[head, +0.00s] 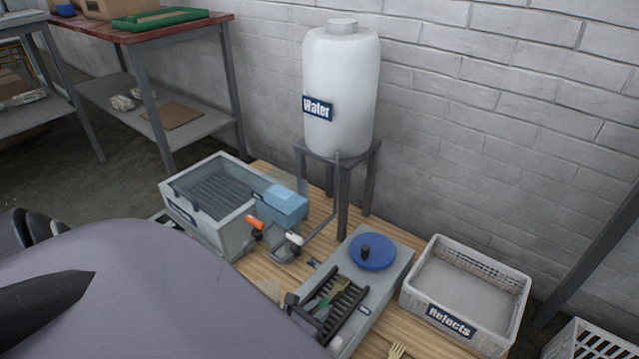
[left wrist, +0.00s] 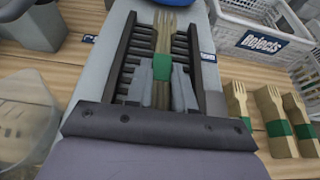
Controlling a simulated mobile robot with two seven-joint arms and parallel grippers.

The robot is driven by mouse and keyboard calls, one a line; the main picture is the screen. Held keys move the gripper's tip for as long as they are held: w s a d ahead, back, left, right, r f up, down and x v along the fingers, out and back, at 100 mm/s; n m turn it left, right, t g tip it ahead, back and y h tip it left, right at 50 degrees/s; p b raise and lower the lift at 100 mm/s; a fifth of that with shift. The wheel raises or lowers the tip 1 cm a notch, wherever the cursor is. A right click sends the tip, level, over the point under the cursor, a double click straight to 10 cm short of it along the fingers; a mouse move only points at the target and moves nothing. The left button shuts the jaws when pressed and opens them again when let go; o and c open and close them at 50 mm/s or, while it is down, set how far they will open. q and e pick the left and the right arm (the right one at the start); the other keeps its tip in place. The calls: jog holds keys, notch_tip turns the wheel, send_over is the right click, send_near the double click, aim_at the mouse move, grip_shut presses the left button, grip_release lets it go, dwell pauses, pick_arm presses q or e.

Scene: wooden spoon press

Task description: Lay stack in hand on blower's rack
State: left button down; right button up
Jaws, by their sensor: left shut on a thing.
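My left gripper (head: 326,303) is shut on a stack of wooden forks with a green band (left wrist: 162,66); its fingers (left wrist: 162,86) press on both sides of the band in the left wrist view. The stack also shows in the head view (head: 341,285), partly hidden by the gripper. It is over the black slatted rack (head: 352,305) of the grey blower (head: 397,270), lined up lengthwise with it, tines toward the blue disc (head: 373,251). I cannot tell whether the stack touches the slats. My right gripper is not in view.
A white Rejects crate (head: 418,283) stands right of the blower. Several green-banded fork stacks (left wrist: 275,128) sit on the wooden table beside it. A grey basin machine (head: 228,228) is to the left, and a Water tank (head: 340,90) on a stand (head: 343,195) is behind.

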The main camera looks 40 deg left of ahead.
pick_arm(q)
jog(key=shift+f, duration=0.1)
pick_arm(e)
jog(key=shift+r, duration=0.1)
pick_arm(q)
jog(key=shift+f, duration=0.15)
jog(key=c, duration=1)
grip_release()
